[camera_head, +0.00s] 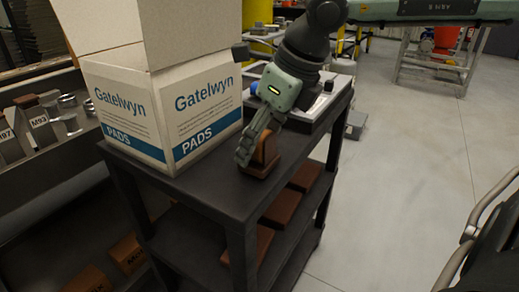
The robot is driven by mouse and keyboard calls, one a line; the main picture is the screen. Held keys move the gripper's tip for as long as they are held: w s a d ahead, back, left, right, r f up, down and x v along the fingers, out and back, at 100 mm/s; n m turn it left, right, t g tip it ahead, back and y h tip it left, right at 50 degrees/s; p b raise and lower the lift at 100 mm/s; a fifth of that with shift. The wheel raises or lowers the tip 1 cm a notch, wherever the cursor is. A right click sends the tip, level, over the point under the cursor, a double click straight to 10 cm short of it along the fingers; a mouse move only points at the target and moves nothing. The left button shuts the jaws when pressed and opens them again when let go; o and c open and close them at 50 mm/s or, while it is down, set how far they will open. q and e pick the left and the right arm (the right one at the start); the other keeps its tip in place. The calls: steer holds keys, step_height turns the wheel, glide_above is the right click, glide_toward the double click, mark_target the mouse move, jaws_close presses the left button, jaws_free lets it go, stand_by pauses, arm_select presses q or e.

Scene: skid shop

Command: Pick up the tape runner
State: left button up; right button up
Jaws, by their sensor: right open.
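My right gripper (254,148) reaches down over the top of the dark cart (210,194), with its fingers pointing down and left. It is open. A small orange-brown object (264,160) stands on the cart top right by the fingertips and is partly hidden behind them. It has an upright part on a darker base. It may be the tape runner, but I cannot tell for sure. Whether the fingers touch it or stand around it is unclear. My left gripper is not in view.
A large open white box (160,110) marked Gatelwyn PADS stands on the cart, left of the gripper. A pale tray-like item (315,104) lies behind my arm. Brown blocks (282,207) lie on the lower shelf. The cart's front corner and the floor at right are clear.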

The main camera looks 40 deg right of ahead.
steer(key=c, duration=1.4)
steer(key=shift+r, duration=0.15)
step_height(320, 180, up, 10)
steer(key=shift+f, duration=0.1)
